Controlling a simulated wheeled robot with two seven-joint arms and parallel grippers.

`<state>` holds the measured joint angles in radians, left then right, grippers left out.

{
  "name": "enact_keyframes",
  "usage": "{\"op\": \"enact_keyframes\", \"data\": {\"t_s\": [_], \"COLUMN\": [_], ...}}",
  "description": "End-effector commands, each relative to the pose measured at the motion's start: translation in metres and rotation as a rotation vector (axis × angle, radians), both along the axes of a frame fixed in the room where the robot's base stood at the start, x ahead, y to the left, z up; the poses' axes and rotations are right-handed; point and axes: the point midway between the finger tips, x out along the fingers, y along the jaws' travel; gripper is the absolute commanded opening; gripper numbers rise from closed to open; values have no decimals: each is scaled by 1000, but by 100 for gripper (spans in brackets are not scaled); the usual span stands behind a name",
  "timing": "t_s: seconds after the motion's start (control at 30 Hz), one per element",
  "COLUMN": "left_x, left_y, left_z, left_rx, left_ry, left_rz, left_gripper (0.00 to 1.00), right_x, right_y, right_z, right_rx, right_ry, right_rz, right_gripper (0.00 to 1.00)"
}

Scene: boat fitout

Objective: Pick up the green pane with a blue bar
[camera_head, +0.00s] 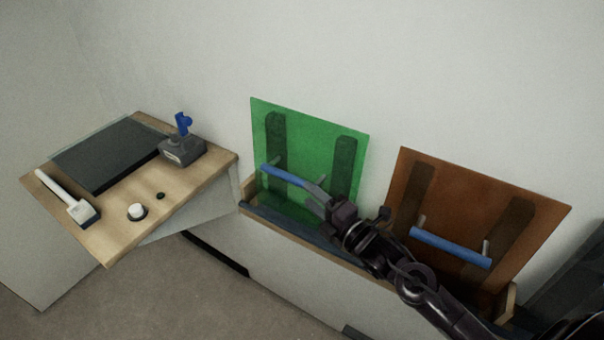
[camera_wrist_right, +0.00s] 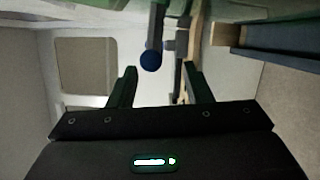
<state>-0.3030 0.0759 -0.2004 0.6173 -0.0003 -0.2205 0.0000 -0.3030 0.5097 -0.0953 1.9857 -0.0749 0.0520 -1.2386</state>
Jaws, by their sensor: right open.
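The green pane (camera_head: 308,150) is translucent and leans upright against the wall in a wooden rack, with two dark vertical strips on it. Its blue bar (camera_head: 282,176) runs across the lower part, and its right portion is hidden by my gripper. My right gripper (camera_head: 316,192) is open at the right end of the bar. In the right wrist view, the blue bar (camera_wrist_right: 151,60) shows nearly end-on beyond and between the open fingertips of the gripper (camera_wrist_right: 158,82). Whether the fingers touch the bar I cannot tell. My left gripper is not in view.
An orange-brown pane (camera_head: 460,215) with its own blue bar (camera_head: 450,247) leans to the right in the rack (camera_head: 262,222). A wooden table (camera_head: 120,235) at left holds a black panel (camera_head: 112,155), a white-handled tool (camera_head: 70,200), a grey-and-blue device (camera_head: 182,150) and a white knob (camera_head: 137,211).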

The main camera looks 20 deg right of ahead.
Motion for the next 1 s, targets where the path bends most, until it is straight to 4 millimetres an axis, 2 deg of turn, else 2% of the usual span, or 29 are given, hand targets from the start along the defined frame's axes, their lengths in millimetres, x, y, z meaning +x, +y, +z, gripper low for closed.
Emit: {"op": "enact_keyframes", "data": {"t_s": [0.2, 0.33, 0.63, 0.9, 1.0], "left_x": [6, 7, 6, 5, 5], "left_y": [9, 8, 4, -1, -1], "left_z": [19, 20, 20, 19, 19], "left_rx": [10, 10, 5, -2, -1], "left_ry": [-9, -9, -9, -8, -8], "left_rz": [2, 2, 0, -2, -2], "left_gripper": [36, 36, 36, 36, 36], "right_x": [28, 41, 45, 45, 45], "right_y": [13, 18, 20, 20, 20], "right_z": [14, 10, 8, 8, 8], "right_rx": [4, 3, 1, 1, 1], "right_ry": [-2, 1, 3, 3, 3], "right_rz": [-1, -2, 0, 0, 0], "right_gripper": [45, 45, 45, 10, 0]}}
